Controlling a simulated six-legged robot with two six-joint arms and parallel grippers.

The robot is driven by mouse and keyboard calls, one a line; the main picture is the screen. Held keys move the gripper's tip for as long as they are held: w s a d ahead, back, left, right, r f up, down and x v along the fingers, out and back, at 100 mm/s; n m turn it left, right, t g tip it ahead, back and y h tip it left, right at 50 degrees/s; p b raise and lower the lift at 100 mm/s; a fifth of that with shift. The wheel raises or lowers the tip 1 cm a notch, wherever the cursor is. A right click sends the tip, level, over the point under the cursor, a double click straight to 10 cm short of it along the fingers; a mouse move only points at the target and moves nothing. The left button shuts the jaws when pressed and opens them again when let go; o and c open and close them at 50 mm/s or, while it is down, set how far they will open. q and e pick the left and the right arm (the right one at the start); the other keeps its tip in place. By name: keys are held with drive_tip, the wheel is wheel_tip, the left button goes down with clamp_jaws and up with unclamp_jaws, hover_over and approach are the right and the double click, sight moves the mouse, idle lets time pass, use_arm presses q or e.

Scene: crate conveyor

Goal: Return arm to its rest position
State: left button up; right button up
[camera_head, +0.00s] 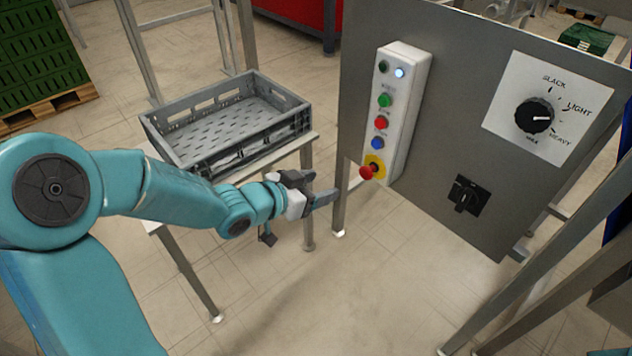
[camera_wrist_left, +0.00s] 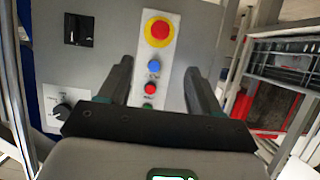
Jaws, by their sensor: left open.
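My left arm (camera_head: 170,200) comes in from the left in the head view, teal and partly stretched out. Its gripper (camera_head: 325,190) is open and empty, a little in front of and to the left of the red emergency stop (camera_head: 368,172). In the left wrist view the two dark fingers (camera_wrist_left: 160,85) stand apart with the button box (camera_wrist_left: 172,60) showing between and beyond them. They hold nothing. My right gripper is in neither view.
A grey panel (camera_head: 440,150) carries a white button box (camera_head: 403,95), a black dial (camera_head: 534,116) and a black switch (camera_head: 467,194). A grey crate (camera_head: 180,150) sits on a metal stand behind my left arm. Green crates (camera_head: 40,60) stand at far left. Floor below the gripper is clear.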

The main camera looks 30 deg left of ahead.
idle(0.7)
use_arm(q)
drive_tip(key=s+d+f+n+g+h, duration=0.1)
drive_tip(key=s+d+f+g, duration=0.3)
drive_tip(key=f, duration=0.5)
drive_tip(key=s+d+f+n+g, duration=0.1)
drive_tip(key=s+d+f, duration=0.1)
drive_tip(key=d+f, duration=0.6)
drive_tip(key=s+f+n+g+y, duration=0.1)
drive_tip(key=s+f+n+g, duration=0.45)
drive_tip(key=s+f, duration=0.95)
wheel_tip(320, 180, up, 22)
drive_tip(key=s+m+g+p, duration=0.1)
drive_tip(key=p, duration=2)
drive_tip(key=shift+s+r+g+y, duration=0.2)
drive_tip(key=shift+g+y, duration=0.1)
drive_tip(key=shift+g, duration=0.05)
drive_tip(key=shift+d+f+m, duration=0.1)
drive_tip(key=shift+m, duration=0.15)
